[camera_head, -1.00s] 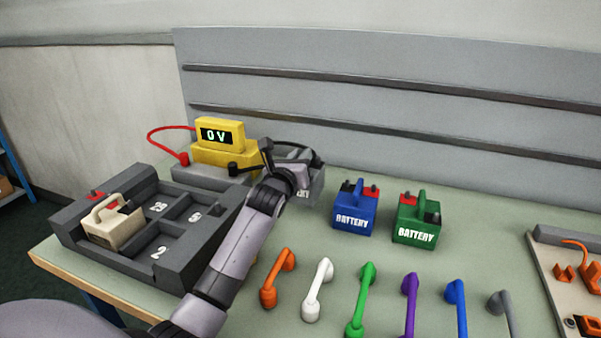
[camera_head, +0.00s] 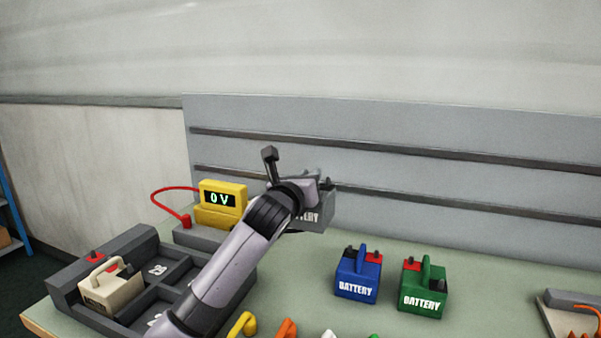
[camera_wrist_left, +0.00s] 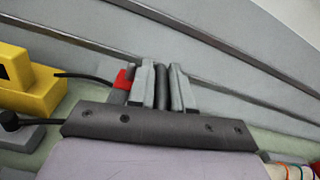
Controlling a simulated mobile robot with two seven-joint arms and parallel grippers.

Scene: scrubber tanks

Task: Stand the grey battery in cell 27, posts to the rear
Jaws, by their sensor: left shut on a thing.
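The grey battery (camera_head: 320,217), with white lettering on its front, is held up behind my left forearm in the head view. My left gripper (camera_head: 306,190) is shut on it. In the left wrist view, the fingers (camera_wrist_left: 164,87) close around a dark upright part, with a red post (camera_wrist_left: 124,80) just left of them. Most of the battery is hidden by my arm and gripper. The dark grey cell tray (camera_head: 100,250) lies at left; one cell label reads 28, a nearer label is partly covered. I cannot make out a 27.
A cream battery (camera_head: 110,290) stands in the tray's left cell. The yellow meter (camera_head: 222,203) reads 0 V behind the tray, with a red lead. Blue (camera_head: 357,277) and green (camera_head: 422,290) batteries stand right of my arm. Coloured handles line the front edge.

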